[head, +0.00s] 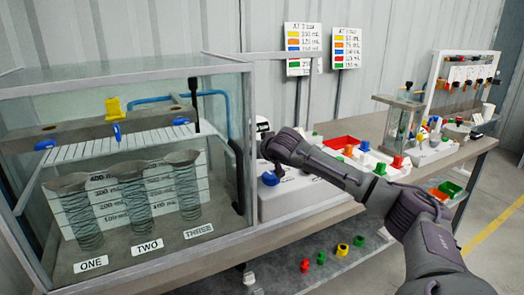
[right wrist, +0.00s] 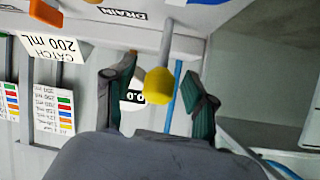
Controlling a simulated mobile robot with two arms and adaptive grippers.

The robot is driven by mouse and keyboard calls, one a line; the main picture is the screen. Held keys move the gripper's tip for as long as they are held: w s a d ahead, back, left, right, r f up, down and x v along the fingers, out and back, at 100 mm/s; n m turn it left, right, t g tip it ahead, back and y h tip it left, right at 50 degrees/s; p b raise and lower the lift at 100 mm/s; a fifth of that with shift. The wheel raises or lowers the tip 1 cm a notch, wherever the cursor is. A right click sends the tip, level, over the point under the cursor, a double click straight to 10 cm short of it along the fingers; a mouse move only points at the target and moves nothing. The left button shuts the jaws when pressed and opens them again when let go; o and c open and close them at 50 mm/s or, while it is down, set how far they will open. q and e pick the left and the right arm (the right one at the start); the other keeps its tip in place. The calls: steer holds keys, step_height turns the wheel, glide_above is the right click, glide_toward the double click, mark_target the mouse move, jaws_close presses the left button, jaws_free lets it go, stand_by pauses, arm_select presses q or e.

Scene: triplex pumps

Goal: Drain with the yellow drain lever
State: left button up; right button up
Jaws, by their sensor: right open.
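In the right wrist view, a lever with a yellow ball knob (right wrist: 159,86) on a pale rod sits below the printed DRAIN label (right wrist: 122,14). My right gripper (right wrist: 158,70) is open, with one dark finger on each side of the yellow knob. I cannot tell whether either finger touches it. In the head view, my right arm reaches in from the right to the pump station beside the glass tank (head: 125,262). The arm hides the yellow knob and the fingers there. My left gripper is not in view.
A card (right wrist: 58,48) reads CATCH 200 mL, and a small display (right wrist: 135,97) is partly covered by a finger. The tank holds three coiled cylinders labelled ONE, TWO and THREE. A blue knob (head: 270,179) is near my right wrist. Coloured parts lie along the bench.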

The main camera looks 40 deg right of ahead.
steer(key=v, duration=1.1)
steer(key=shift+s+a+r, duration=0.1)
steer(key=shift+s+r, duration=0.05)
steer(key=shift+s, duration=0.1)
